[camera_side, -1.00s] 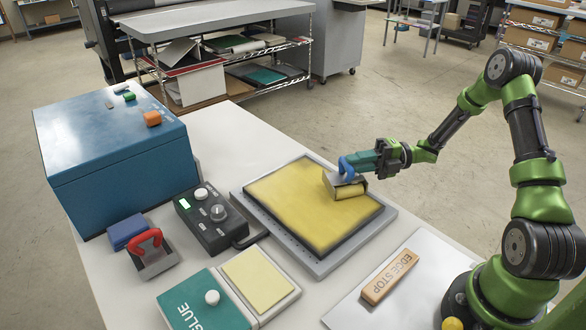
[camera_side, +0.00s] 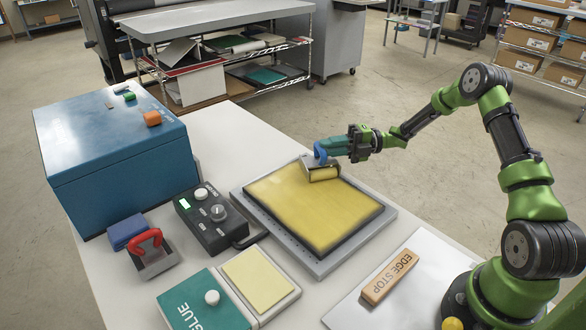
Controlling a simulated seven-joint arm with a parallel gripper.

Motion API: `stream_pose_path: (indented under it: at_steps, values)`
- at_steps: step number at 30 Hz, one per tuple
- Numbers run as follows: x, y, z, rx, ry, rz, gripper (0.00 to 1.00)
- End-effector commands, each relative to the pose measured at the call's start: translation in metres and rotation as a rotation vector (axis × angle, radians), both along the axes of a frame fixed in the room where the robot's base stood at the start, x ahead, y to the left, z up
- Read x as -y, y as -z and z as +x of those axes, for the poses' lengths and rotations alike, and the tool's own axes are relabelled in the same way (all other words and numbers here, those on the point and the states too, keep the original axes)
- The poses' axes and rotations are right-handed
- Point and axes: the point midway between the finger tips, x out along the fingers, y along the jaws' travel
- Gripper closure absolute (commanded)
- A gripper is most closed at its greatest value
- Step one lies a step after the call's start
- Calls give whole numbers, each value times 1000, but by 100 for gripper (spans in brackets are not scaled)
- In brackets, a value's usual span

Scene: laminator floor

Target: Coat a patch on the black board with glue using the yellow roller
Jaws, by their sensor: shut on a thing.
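The roller (camera_side: 322,173) has a yellow drum under a grey metal cover and a blue handle (camera_side: 320,152). My gripper (camera_side: 332,148) is shut on that handle. The roller rests at the back corner of the board (camera_side: 312,215), which lies in a grey frame (camera_side: 376,228). A yellow coat covers nearly all of the board; dark board shows along its edges, most clearly at the front and right. The teal glue unit (camera_side: 190,305), marked GLUE, has a pale yellow pad (camera_side: 259,279) beside it at the front of the table.
A control box (camera_side: 212,222) with knobs stands left of the board, near a red-handled tool (camera_side: 150,250) and a small blue block (camera_side: 128,230). A large blue box (camera_side: 115,150) stands at back left. A wooden EDGE STOP block (camera_side: 390,277) lies on a pale sheet (camera_side: 440,270) at right.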

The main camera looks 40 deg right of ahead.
Motion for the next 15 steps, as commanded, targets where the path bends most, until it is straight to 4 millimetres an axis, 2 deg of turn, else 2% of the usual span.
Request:
stream_pose_path:
  at_steps: [15]
  values:
    - [-1,1,47,1,-1,0,100]
